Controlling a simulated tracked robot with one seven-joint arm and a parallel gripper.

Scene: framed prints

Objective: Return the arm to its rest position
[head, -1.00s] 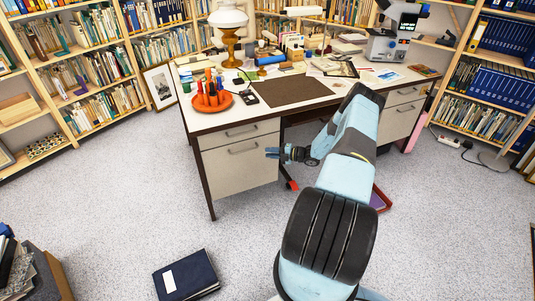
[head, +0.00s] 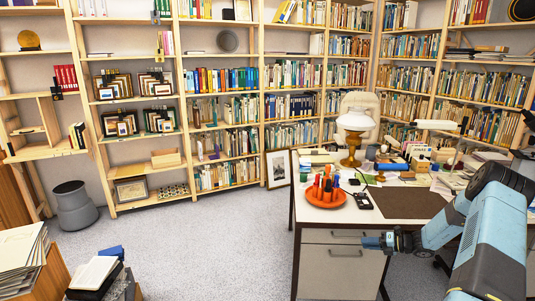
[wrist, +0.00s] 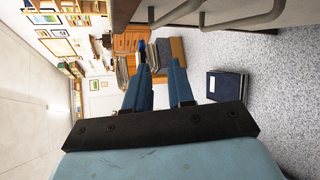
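My light-blue arm (head: 490,250) reaches in from the lower right of the head view. My gripper (head: 376,242) is in front of the desk's drawer unit, just below the tabletop edge, and points left. In the wrist view my gripper (wrist: 158,70) shows two blue fingers with a gap between them and nothing held. Whether it touches the drawer front cannot be told from the head view.
The white-topped desk (head: 310,214) carries an orange tray (head: 325,201), a lamp (head: 354,125) and papers. Desk drawer handles (wrist: 180,12) pass close in the wrist view. A dark blue binder (wrist: 227,86) lies on the floor. Grey floor (head: 215,240) is open left of the desk.

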